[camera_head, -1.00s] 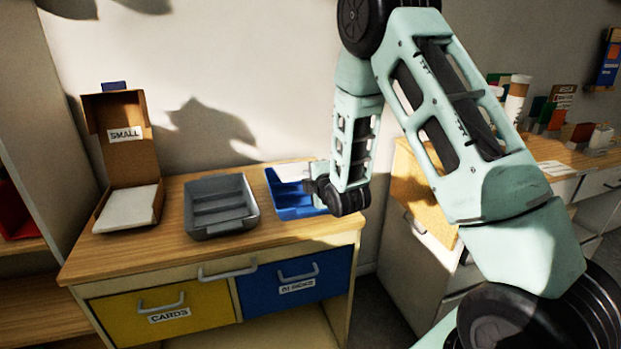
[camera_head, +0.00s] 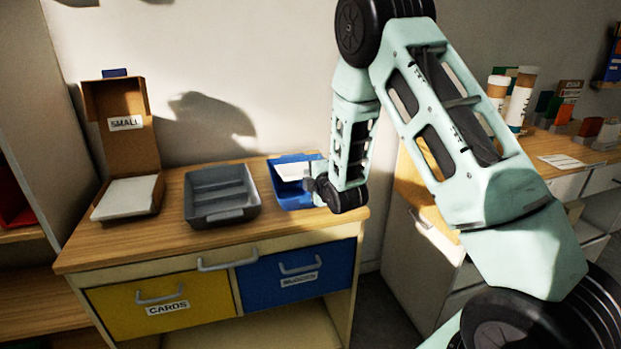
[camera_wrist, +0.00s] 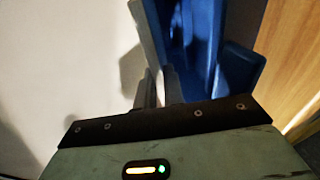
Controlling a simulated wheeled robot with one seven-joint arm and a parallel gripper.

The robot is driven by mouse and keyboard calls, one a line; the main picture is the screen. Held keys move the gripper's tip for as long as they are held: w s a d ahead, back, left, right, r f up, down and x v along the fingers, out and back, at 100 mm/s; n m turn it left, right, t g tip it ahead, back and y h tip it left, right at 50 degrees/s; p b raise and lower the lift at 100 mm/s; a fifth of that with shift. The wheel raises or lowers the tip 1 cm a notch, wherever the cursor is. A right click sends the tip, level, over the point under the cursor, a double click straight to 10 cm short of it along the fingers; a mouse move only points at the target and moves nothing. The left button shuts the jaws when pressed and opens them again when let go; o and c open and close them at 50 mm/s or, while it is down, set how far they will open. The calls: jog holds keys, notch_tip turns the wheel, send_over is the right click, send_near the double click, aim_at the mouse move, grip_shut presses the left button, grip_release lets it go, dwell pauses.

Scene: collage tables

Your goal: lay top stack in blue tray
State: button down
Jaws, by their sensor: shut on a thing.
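The blue tray (camera_head: 283,190) stands at the right end of the wooden cabinet top, and its blue wall fills the upper middle of the wrist view (camera_wrist: 233,75). My gripper (camera_head: 312,182) is at the tray's right side, low and close to it. In the wrist view my gripper (camera_wrist: 159,88) is shut on a thin pale stack (camera_wrist: 148,32), seen nearly edge-on beside the blue wall. A white patch shows inside the tray in the head view; I cannot tell whether it is the held stack or light. My wrist hides the tray's right part.
A grey tray (camera_head: 222,216) stands left of the blue one. An open cardboard box (camera_head: 128,152) labelled SMALL, with a white stack (camera_head: 127,197) at its front, is farther left. The wall is close behind. A second cabinet (camera_head: 425,190) stands right, across a gap.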

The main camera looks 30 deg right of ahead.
jog(key=shift+w+f, duration=0.1)
dwell(0.3)
jog(key=c, duration=1)
grip_release()
jog(key=v, duration=0.6)
jog(key=a+v, duration=0.1)
jog(key=v, duration=0.2)
jog(key=shift+w, duration=0.1)
